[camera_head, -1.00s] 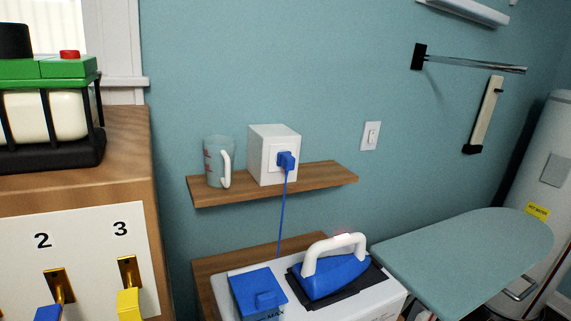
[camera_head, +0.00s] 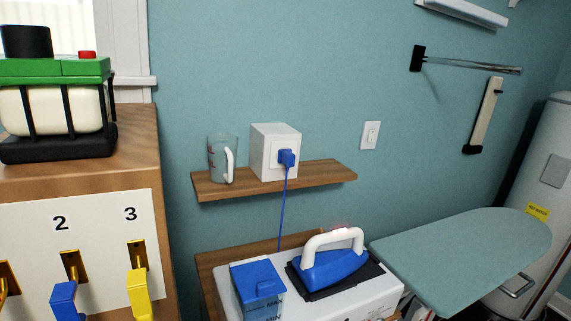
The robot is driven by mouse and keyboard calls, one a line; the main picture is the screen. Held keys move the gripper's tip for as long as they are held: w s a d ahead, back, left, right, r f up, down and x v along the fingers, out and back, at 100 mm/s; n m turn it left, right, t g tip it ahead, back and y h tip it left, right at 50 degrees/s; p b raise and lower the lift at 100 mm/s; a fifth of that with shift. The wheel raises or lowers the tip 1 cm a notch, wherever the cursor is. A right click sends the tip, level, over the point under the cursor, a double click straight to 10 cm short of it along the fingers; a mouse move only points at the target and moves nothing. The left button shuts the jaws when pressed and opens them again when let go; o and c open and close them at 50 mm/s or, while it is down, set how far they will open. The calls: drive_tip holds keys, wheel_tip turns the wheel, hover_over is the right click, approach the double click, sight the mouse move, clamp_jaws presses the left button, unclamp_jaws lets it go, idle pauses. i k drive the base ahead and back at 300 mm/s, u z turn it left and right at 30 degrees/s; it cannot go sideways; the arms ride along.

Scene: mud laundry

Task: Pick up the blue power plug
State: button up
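The blue power plug (camera_head: 287,158) sits in the front face of a white outlet box (camera_head: 263,143). The box stands on a wooden wall shelf (camera_head: 328,173). A blue cord (camera_head: 283,212) hangs from the plug down behind the white ironing station (camera_head: 346,302) below. My gripper is not in view.
A glass measuring cup (camera_head: 221,160) stands on the shelf left of the box. Below are a blue water tank (camera_head: 258,281) and a blue iron (camera_head: 333,268). An ironing board (camera_head: 465,258) is at right. A wooden cabinet (camera_head: 155,217) with numbered levers is at left.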

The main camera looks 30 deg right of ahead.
sight(286, 156)
drive_tip(key=k, duration=1.1)
drive_tip(key=z, duration=0.3)
drive_tip(key=i, duration=0.5)
drive_tip(key=z, duration=0.85)
drive_tip(key=i, duration=2.15)
drive_tip(key=u, duration=0.15)
